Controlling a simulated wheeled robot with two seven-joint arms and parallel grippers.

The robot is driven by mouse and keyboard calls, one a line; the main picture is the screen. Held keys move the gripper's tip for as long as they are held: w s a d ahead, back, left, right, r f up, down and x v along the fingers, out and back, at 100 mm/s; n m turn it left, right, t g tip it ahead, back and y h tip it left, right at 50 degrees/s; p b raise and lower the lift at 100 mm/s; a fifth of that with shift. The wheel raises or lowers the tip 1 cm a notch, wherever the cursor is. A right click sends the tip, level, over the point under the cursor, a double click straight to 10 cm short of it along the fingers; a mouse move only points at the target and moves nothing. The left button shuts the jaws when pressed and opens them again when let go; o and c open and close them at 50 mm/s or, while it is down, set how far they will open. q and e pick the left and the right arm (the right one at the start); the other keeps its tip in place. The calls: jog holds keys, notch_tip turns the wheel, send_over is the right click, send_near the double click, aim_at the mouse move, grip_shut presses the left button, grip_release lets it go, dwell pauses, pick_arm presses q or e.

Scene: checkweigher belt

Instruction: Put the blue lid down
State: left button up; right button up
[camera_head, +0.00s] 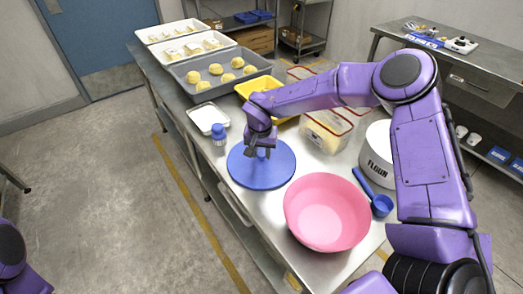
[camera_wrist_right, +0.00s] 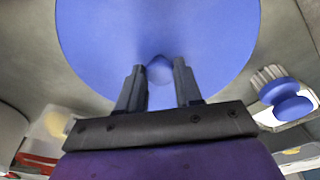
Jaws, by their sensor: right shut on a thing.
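The blue lid (camera_head: 248,174) is a wide round disc with a small knob, over the near left part of the steel table. My right gripper (camera_head: 261,152) points down at its middle and is shut on the knob. In the right wrist view the lid (camera_wrist_right: 160,25) fills the upper part, flat and level-looking. I cannot tell whether the lid's underside touches the table. My left gripper is out of view; only part of my left arm shows.
A pink bowl (camera_head: 327,212) stands close in front of the lid. A blue-capped brush-like item (camera_head: 219,135) and a white tray (camera_head: 207,118) are behind it to the left. A flour tub (camera_head: 379,150), blue scoop (camera_head: 381,205) and yellow tray (camera_head: 252,87) stand around. The table's left edge is near.

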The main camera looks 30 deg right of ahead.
aim_at(261, 165)
jog(key=o, duration=1.1)
jog(key=shift+f, duration=0.1)
jog(key=r, duration=0.4)
jog(key=s+r, duration=0.1)
jog(key=r, duration=0.3)
jog(key=a+r+b, duration=0.1)
jog(key=r, duration=0.3)
jog(key=shift+s+r, duration=0.1)
jog(key=shift+s, duration=0.15)
